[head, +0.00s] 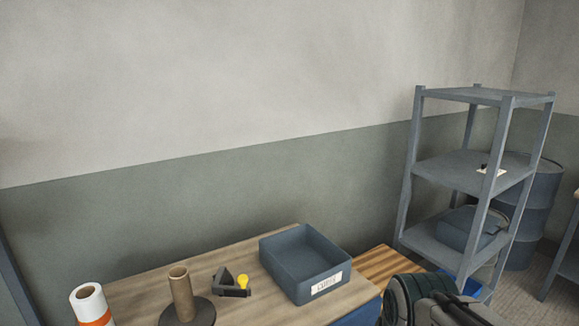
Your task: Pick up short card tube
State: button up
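A brown card tube (181,293) stands upright on the wooden bench top (130,294), in the lower left of the head view. It is hollow, with its open end up. Its foot rests on or in a dark round disc (203,312), which the picture's lower edge cuts off. Part of my own arm shows at the bottom right, to the right of the bench and well away from the tube. My gripper's fingers are not in view.
Left of the tube stands a white roll (88,303) with an orange band. Right of it lie a dark angular piece (223,282) with a yellow knob (243,281) and a labelled blue-grey bin (301,265). Grey shelving (461,168) and a drum (524,215) stand far right.

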aim_at(179, 280)
jog(key=u, duration=1.55)
jog(key=k, duration=0.4)
jog(key=u, duration=0.2)
jog(key=i, duration=0.9)
jog(key=z, duration=1.05)
